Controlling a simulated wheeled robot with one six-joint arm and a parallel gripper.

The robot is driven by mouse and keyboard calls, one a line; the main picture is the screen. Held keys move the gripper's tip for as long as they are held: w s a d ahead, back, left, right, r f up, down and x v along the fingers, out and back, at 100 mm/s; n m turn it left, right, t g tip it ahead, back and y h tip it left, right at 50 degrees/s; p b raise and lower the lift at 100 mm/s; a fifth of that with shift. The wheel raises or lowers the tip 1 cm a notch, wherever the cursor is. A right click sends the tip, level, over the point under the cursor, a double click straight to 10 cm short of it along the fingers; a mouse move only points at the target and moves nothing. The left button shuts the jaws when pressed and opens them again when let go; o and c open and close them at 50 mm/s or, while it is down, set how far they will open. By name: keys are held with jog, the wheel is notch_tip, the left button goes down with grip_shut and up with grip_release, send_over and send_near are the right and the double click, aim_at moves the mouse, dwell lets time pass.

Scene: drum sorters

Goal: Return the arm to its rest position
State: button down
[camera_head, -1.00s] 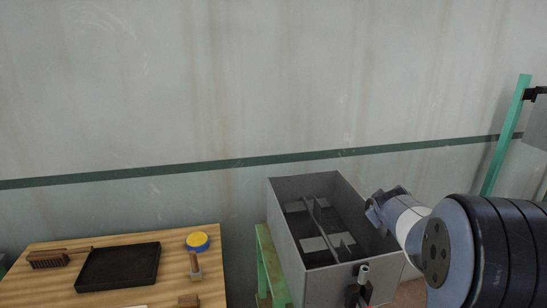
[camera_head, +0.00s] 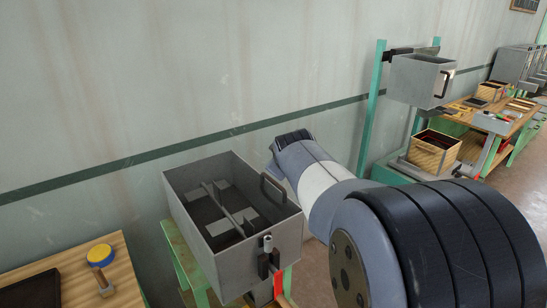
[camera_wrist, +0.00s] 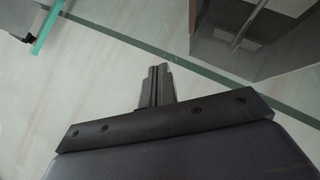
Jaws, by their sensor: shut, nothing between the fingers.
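My gripper (camera_wrist: 157,82) shows in the wrist view with its two dark fingers shut together and nothing between them. The pale wall is behind the fingers, and they appear clear of any object. In the head view my arm fills the lower right, beside the open grey metal box; the fingers are hidden there.
The open grey box (camera_head: 286,244), with dividers inside, stands on a green stand (camera_head: 184,258) left of my arm. A grey bin (camera_head: 412,82) on green posts and a workbench (camera_head: 500,128) stand at right.

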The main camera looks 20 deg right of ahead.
dwell(0.4)
send_over(276, 184)
jog(key=s, duration=0.1)
notch_tip(276, 184, down, 6)
jog(key=f+b, duration=0.1)
jog(key=f, duration=0.1)
jog(key=w+f+b, duration=0.1)
jog(key=shift+a+f, duration=0.1)
jog(key=shift+f, duration=0.25)
jog(key=shift+f+b, duration=0.45)
jog(key=shift+f, duration=0.2)
jog(key=shift+r, duration=0.1)
